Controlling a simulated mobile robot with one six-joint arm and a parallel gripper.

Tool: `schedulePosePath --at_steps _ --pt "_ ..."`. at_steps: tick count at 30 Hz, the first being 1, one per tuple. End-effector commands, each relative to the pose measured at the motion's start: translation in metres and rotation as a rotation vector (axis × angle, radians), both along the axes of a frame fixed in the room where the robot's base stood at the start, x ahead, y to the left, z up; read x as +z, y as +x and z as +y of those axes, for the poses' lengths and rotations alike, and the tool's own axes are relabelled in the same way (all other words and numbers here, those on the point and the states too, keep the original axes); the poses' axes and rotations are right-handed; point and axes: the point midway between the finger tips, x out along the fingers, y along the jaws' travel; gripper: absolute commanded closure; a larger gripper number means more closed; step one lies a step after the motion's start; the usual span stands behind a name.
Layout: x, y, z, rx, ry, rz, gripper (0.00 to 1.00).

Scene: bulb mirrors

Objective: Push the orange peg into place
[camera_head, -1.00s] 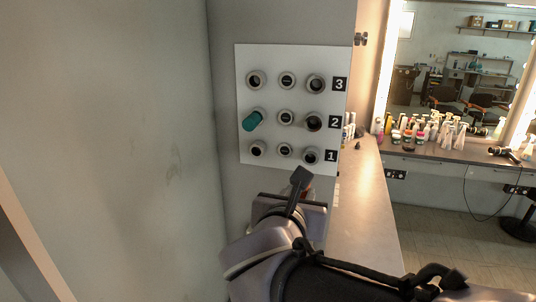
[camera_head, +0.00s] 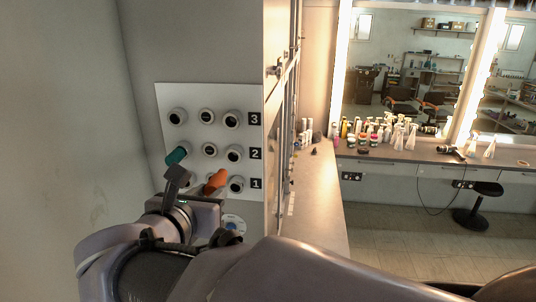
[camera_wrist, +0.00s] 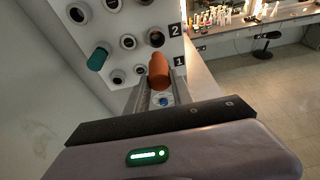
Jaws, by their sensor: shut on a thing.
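The orange peg (camera_head: 215,182) is held in my gripper (camera_head: 198,192), and it also shows in the wrist view (camera_wrist: 158,70) between the fingers (camera_wrist: 158,98). The gripper is shut on it. Its far end points at the white board (camera_head: 205,101), by row 1. In the wrist view it covers the hole beside the 1 label. In the head view the row 1 right socket (camera_head: 236,184) shows just right of it. I cannot tell whether its tip touches the board. A teal peg (camera_head: 177,156) sits in the left socket of row 2.
Several grey ringed sockets fill rows 1 to 3. A cabinet edge (camera_head: 271,140) stands close right of the board, and a plain wall (camera_head: 70,130) is at left. A counter (camera_head: 318,205) and a mirror table with bottles (camera_head: 385,138) lie further right.

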Motion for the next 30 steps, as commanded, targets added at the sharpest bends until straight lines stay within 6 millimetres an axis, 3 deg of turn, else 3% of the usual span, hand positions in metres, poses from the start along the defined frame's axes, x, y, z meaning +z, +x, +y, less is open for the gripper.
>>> schedulePosePath --at_steps 6,19,30 --pt "-0.003 0.001 -0.001 -0.001 0.002 -0.002 1.00" --pt "0.000 0.051 -0.008 -0.002 0.000 -0.001 1.00" --pt "0.000 0.058 -0.009 0.000 0.001 0.000 1.00"
